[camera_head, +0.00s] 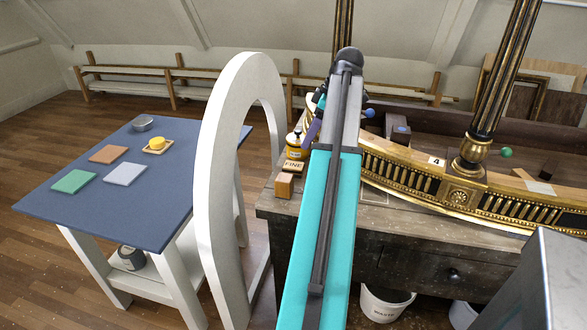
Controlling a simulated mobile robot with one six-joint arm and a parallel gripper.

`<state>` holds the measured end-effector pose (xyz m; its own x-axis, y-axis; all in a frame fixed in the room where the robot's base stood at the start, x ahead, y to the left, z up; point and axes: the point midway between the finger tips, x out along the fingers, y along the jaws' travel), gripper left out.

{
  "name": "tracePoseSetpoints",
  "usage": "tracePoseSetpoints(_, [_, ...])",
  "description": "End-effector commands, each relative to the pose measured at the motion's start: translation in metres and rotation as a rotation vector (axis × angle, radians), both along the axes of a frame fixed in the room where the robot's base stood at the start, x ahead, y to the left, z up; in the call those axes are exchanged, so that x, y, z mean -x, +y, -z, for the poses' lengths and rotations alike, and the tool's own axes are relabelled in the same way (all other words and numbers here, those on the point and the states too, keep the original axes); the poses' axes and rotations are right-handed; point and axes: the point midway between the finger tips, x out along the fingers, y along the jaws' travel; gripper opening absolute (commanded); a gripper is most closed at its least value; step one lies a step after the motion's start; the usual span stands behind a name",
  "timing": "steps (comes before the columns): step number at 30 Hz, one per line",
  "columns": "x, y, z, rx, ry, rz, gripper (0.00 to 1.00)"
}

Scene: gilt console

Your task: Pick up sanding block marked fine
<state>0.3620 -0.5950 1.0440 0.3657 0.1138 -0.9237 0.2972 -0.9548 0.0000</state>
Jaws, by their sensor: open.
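A small block with the word FINE (293,166) shows at the left end of the wooden bench, just left of my arm. A small orange-brown wooden block (285,186) sits directly in front of it; I cannot tell whether the two are one piece. My arm reaches forward over the bench. My gripper (312,127) is only partly visible beyond the arm, as a dark slanted part above and slightly right of the lettered block. It is open and appears apart from the block. The arm hides most of the gripper and the bench behind it.
A yellow-labelled container (296,143) stands just behind the block. A tall white arch (215,200) rises close on the left. Beyond it, a blue-topped table (150,215) holds coloured pads and a tin. The gilt console rail (420,180) lies right of my arm.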

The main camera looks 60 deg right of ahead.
Motion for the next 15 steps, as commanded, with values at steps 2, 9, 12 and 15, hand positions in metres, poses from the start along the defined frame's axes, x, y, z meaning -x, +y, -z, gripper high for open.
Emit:
tracePoseSetpoints(2, [-0.002, 0.002, 0.006, -0.002, 0.001, -0.001, 0.61])
tracePoseSetpoints(9, [-0.013, 0.006, 0.034, -0.002, 0.002, -0.002, 0.61])
tracePoseSetpoints(12, [-0.018, 0.007, 0.046, -0.002, 0.002, -0.002, 0.61])
tracePoseSetpoints(15, [-0.023, 0.008, 0.058, -0.001, 0.0, -0.002, 0.61])
